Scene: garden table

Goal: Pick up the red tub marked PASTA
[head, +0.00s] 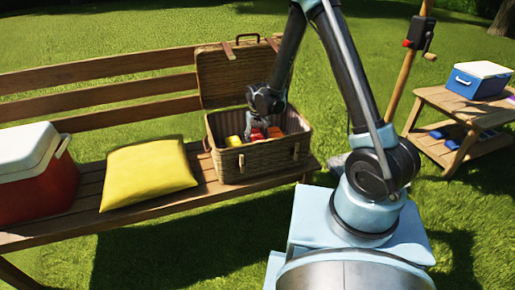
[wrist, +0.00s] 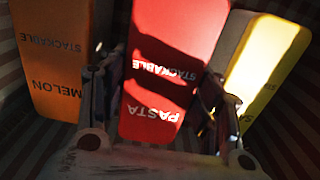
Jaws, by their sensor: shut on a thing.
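The red tub marked PASTA (wrist: 165,65) fills the middle of the wrist view, its lettering upside down. My gripper (wrist: 158,100) has one finger on each side of it and is shut on it. In the head view my gripper (head: 265,108) reaches down into the open wicker basket (head: 258,160) on the bench. There the red tub (head: 257,134) shows only in part below my gripper, inside the basket. Whether it is clear of the basket floor I cannot tell.
An orange tub marked MELON (wrist: 52,60) stands left of the red tub, a yellow tub (wrist: 265,62) right of it, both close to my fingers. The basket's raised lid (head: 225,75) stands behind. A yellow cushion (head: 148,174) and red cooler (head: 35,185) sit on the bench.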

